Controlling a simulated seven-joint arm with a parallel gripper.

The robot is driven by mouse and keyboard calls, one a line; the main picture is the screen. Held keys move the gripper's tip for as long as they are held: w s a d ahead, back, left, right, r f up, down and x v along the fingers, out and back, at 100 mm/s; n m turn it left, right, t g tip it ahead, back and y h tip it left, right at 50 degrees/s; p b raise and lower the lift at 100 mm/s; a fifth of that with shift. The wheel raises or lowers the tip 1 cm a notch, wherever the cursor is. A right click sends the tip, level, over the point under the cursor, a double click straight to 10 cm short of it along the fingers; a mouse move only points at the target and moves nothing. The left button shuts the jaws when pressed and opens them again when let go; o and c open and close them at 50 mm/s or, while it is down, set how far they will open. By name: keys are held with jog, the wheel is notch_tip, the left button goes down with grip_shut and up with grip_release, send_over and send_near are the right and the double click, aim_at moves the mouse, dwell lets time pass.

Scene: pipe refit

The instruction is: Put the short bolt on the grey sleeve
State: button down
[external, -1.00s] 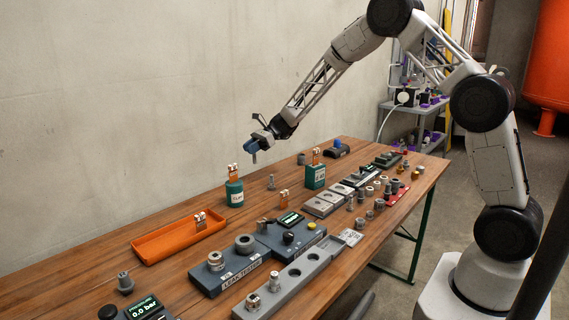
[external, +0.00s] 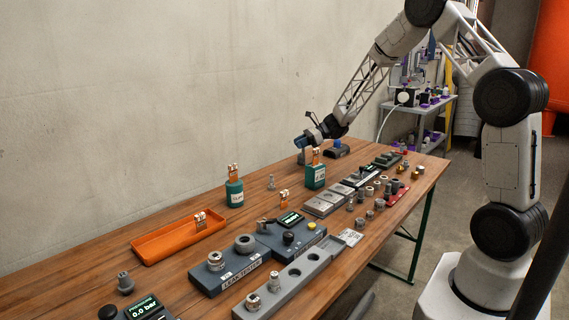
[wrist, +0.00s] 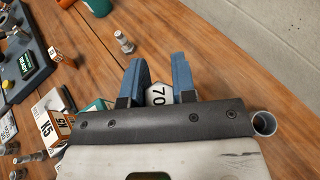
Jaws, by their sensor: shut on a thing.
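My gripper (wrist: 158,80) is shut on a bolt. Its pale hexagonal head, marked 70 (wrist: 158,95), shows between the blue fingers in the wrist view; its shank is hidden. The grey sleeve (wrist: 264,123) is an open-topped tube to the right of the fingers in that view, apart from the bolt head. In the external view my gripper (external: 303,143) is over the far part of the table, with a small grey upright piece (external: 301,158) just below it; I cannot tell there whether this is the sleeve or the bolt shank.
A green block (external: 315,177) with an orange tag and a dark device (external: 336,150) stand close to my gripper. The orange tray (external: 178,238) is far left.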

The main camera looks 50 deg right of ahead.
jog(key=s+d+m+t+h, duration=0.1)
jog(key=s+d+m, duration=0.1)
jog(key=s+d, duration=0.3)
jog(key=shift+s+d+f+t+h, duration=0.3)
jog(key=shift+d+f+t, duration=0.15)
jog(key=shift+d, duration=0.8)
jog(key=shift+w, duration=0.1)
send_over(298, 159)
jog(key=shift+w+d+f, duration=0.35)
jog(key=shift+d+f, duration=0.1)
jog(key=shift+f, duration=0.3)
jog(key=shift+f, duration=0.1)
jog(key=shift+f, duration=1.65)
jog(key=shift+f, duration=0.15)
jog(key=c, duration=0.9)
grip_release()
jog(key=shift+r+v, duration=0.2)
jog(key=shift+v, duration=5.85)
